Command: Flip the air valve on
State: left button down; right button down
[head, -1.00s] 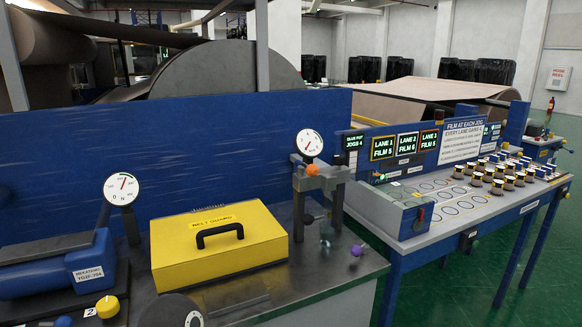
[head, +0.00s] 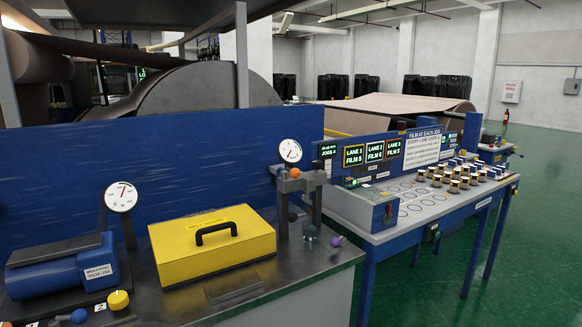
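No part is clearly marked as the air valve, so I cannot tell which one it is. On the grey bench (head: 325,262) a dark post fixture (head: 302,205) carries an orange ball (head: 295,172) near its top. A purple knob (head: 337,241) sticks out low to its right. A round gauge (head: 290,151) stands behind the fixture. At the front left are a yellow knob (head: 118,300), beside a label 2, and a blue knob (head: 79,315). A second gauge (head: 122,197) stands behind them. Neither gripper is in view.
A yellow belt guard box (head: 212,247) with a black handle sits mid-bench. A blue motor (head: 62,272) is at left. A blue wall panel (head: 160,150) closes the back. At right is a blue table (head: 430,210) with several small rolls. Green floor (head: 520,270) is open beyond.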

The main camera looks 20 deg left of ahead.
aim_at(295, 173)
jog(key=z, duration=0.1)
jog(key=i, duration=0.95)
jog(key=u, duration=0.05)
